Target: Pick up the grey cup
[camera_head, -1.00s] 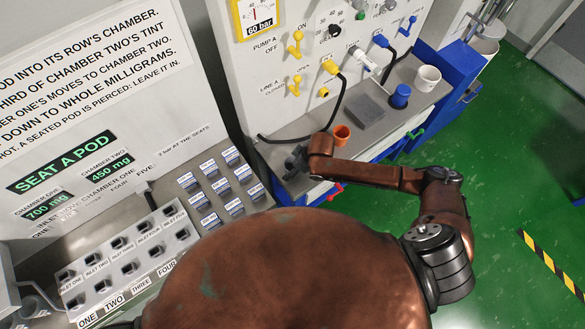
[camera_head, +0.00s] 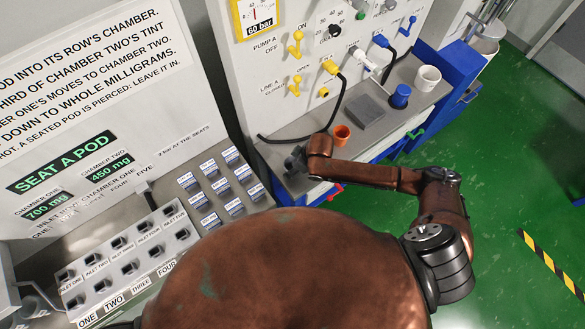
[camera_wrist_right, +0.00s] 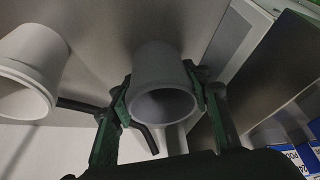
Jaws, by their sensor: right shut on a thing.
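In the right wrist view a grey cup (camera_wrist_right: 160,80) sits between the two fingers of my right gripper (camera_wrist_right: 163,105), its open mouth turned toward the camera. The fingers press on the cup from both sides, so the gripper is shut on it. In the head view my right gripper (camera_head: 295,159) shows as a small dark shape at the left end of the bench, left of the orange cup (camera_head: 341,135). The grey cup cannot be made out there. My left gripper is not in view.
A paler cup (camera_wrist_right: 28,72) is left of the held cup in the wrist view. On the bench are a flat grey plate (camera_head: 366,112), a blue cup (camera_head: 400,96) and a white cup (camera_head: 428,78). A black hose (camera_head: 300,138) runs close behind my right gripper.

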